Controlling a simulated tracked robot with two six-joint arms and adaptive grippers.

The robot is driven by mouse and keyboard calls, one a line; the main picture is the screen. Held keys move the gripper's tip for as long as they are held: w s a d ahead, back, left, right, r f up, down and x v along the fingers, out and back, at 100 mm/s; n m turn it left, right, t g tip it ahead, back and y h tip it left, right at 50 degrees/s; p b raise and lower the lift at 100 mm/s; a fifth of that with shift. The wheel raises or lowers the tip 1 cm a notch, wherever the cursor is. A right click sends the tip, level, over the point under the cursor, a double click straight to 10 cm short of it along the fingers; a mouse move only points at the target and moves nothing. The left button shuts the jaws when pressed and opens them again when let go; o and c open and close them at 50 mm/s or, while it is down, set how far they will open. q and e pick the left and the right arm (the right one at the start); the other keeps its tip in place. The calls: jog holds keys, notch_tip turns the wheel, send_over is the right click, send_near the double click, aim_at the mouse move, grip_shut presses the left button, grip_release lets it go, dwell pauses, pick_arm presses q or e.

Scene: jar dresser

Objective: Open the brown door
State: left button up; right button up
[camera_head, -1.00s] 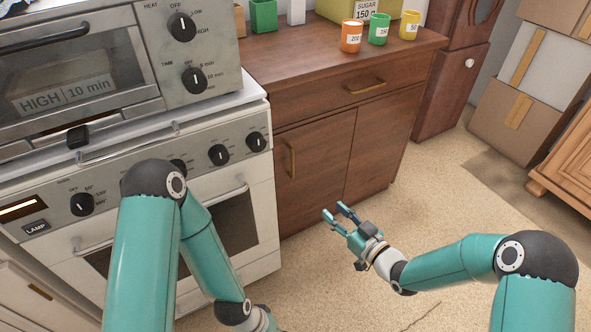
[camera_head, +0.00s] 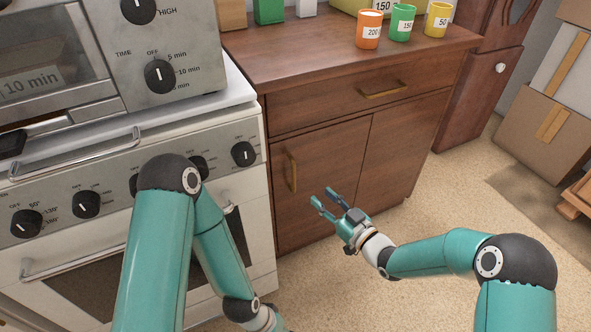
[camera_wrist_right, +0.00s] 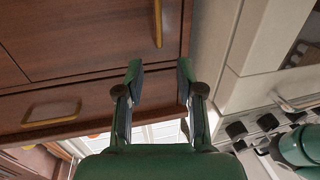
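The brown dresser (camera_head: 345,105) has two doors below a drawer. Its left door (camera_head: 322,172) is closed and carries a vertical brass handle (camera_head: 292,172) near its left edge. The right door (camera_head: 398,150) is closed and shows no handle. My right gripper (camera_head: 325,203) is open and empty in front of the left door, to the right of and below its handle in the head view. In the right wrist view, my open right gripper (camera_wrist_right: 160,85) faces the dresser, with the handle (camera_wrist_right: 158,25) ahead between the finger directions, not touching. My left gripper is out of view; only its arm shows.
A white stove (camera_head: 120,180) stands directly left of the dresser. Orange (camera_head: 369,30), green (camera_head: 401,22) and yellow (camera_head: 437,20) cups stand on the dresser top. Cardboard boxes (camera_head: 548,130) are stacked at the right. The floor before the dresser is clear.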

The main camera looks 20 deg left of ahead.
aim_at(294, 170)
jog(key=b+x, duration=0.2)
jog(key=x, duration=1.1)
jog(key=shift+w+a, duration=0.15)
jog(key=shift+w, duration=0.1)
grip_shut()
